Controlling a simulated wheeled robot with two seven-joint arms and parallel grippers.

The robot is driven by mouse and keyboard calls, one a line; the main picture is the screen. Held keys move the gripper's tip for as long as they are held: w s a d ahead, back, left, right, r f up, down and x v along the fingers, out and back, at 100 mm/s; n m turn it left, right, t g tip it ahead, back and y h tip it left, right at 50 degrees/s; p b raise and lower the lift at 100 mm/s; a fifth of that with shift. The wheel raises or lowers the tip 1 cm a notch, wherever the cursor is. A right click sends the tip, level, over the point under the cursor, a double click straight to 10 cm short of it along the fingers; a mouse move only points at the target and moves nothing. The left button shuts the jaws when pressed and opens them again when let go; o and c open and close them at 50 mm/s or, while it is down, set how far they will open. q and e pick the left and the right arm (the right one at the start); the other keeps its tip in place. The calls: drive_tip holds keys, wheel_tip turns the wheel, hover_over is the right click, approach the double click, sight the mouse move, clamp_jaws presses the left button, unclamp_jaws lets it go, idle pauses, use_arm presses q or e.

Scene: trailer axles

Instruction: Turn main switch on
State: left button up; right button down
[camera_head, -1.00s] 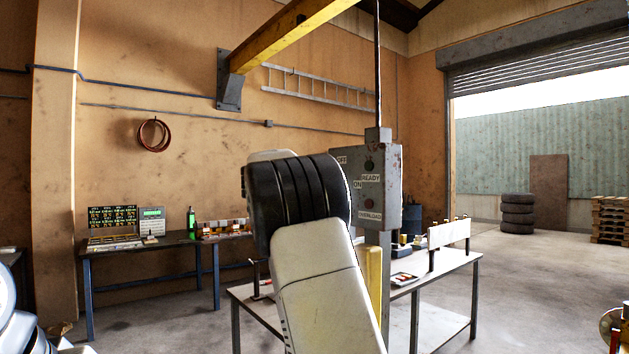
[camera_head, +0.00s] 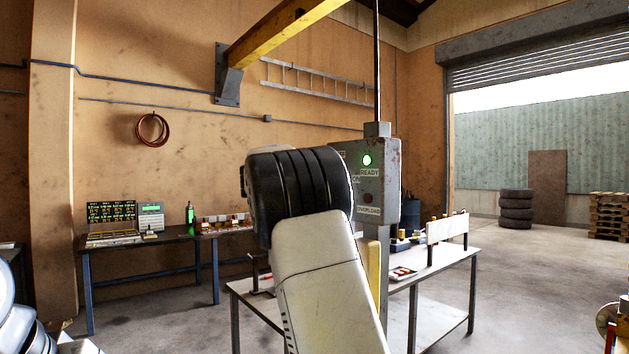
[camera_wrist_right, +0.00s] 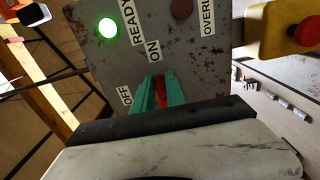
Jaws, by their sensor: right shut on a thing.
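The grey control box (camera_head: 383,185) stands on a post in the middle of the head view. Its green READY lamp (camera_head: 367,160) is lit, and the lit lamp also shows in the right wrist view (camera_wrist_right: 107,27). The overload lamp (camera_wrist_right: 182,9) is dark. My right gripper (camera_wrist_right: 158,90) has green fingers shut on the red main switch (camera_wrist_right: 161,92), between the OFF and ON labels and close to ON. Most of the switch is hidden by the fingers. In the head view my right arm hides the gripper and part of the box. My left gripper is not in view.
A yellow box with a red button (camera_wrist_right: 285,32) sits beside the control box in the wrist view. A white-topped table (camera_head: 440,262) stands behind the post. A dark workbench (camera_head: 165,240) stands at the left wall. Open floor lies to the right.

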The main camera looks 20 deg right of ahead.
drive_tip(key=shift+f, duration=0.1)
drive_tip(key=c, duration=1.4)
unclamp_jaws()
drive_tip(key=shift+o, duration=0.2)
drive_tip(key=v, duration=0.7)
drive_tip(key=shift+a, duration=0.4)
drive_tip(key=shift+s, duration=0.1)
